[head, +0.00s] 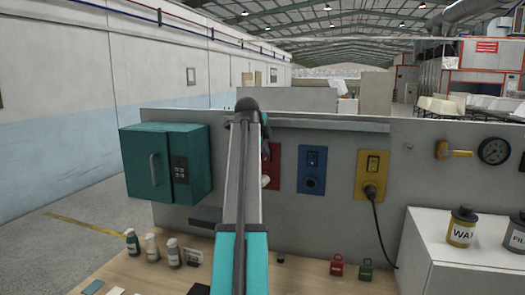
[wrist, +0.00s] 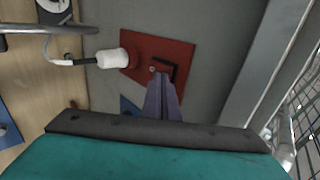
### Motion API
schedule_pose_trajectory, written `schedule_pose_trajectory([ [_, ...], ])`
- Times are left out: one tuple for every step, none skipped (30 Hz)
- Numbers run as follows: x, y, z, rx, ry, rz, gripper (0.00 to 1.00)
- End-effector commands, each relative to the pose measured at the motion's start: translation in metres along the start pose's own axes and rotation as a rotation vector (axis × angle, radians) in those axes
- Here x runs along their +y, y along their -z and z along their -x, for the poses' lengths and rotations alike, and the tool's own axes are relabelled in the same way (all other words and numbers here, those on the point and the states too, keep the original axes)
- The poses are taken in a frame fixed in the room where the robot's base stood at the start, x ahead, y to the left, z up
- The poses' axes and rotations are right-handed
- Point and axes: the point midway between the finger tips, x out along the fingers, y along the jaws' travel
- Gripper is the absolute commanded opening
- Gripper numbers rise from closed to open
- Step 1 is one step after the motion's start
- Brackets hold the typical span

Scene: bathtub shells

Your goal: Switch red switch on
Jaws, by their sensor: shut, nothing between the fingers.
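The red switch plate (head: 274,162) is on the upright grey panel, partly hidden behind my arm in the head view. In the wrist view the red plate (wrist: 185,52) shows a black-framed switch (wrist: 173,66). My gripper (wrist: 161,77) is shut and empty, with its fingertips right at the switch and covering part of it. I cannot tell if they touch it, or which way the switch is set. A white plug (wrist: 112,58) sits at the other end of the red plate, with its cord running off left.
A blue plate (head: 312,169) and a yellow plate (head: 371,175) with a plugged cord are to the right. A teal cabinet (head: 165,163) juts out at left. Spray bottles (head: 151,247) stand on the wooden bench below. A white box (head: 450,265) stands at right.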

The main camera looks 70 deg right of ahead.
Motion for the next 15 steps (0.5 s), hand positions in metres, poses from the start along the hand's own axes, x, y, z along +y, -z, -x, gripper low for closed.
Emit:
schedule_pose_trajectory([
  [0.0016, -0.0032, 0.0005, -0.003, 0.000, 0.003, 0.00],
  [0.0017, -0.0037, 0.0006, -0.004, 0.000, 0.003, 0.00],
  [0.0017, -0.0039, 0.0006, -0.004, 0.000, 0.003, 0.00],
  [0.0016, -0.0038, 0.0005, -0.004, 0.001, 0.003, 0.00],
  [0.0014, -0.0035, 0.0005, -0.003, 0.001, 0.003, 0.00],
  [0.0010, -0.0030, 0.0004, -0.003, 0.001, 0.002, 0.00],
  [0.0005, -0.0024, 0.0004, -0.002, 0.001, 0.002, 0.00],
  [-0.0001, -0.0018, 0.0006, -0.002, 0.001, 0.001, 0.00],
  [-0.0010, -0.0012, 0.0009, -0.001, 0.001, 0.001, 0.00],
  [-0.0018, -0.0006, 0.0013, -0.001, 0.001, 0.000, 0.00],
  [-0.0026, -0.0001, 0.0018, 0.000, 0.001, 0.000, 0.00],
  [-0.0038, 0.0005, 0.0025, 0.000, 0.001, -0.001, 0.00],
  [-0.0047, 0.0009, 0.0031, 0.001, 0.001, -0.001, 0.00],
  [-0.0056, 0.0012, 0.0037, 0.001, 0.001, -0.001, 0.00],
  [-0.0068, 0.0016, 0.0046, 0.001, 0.001, -0.002, 0.00],
])
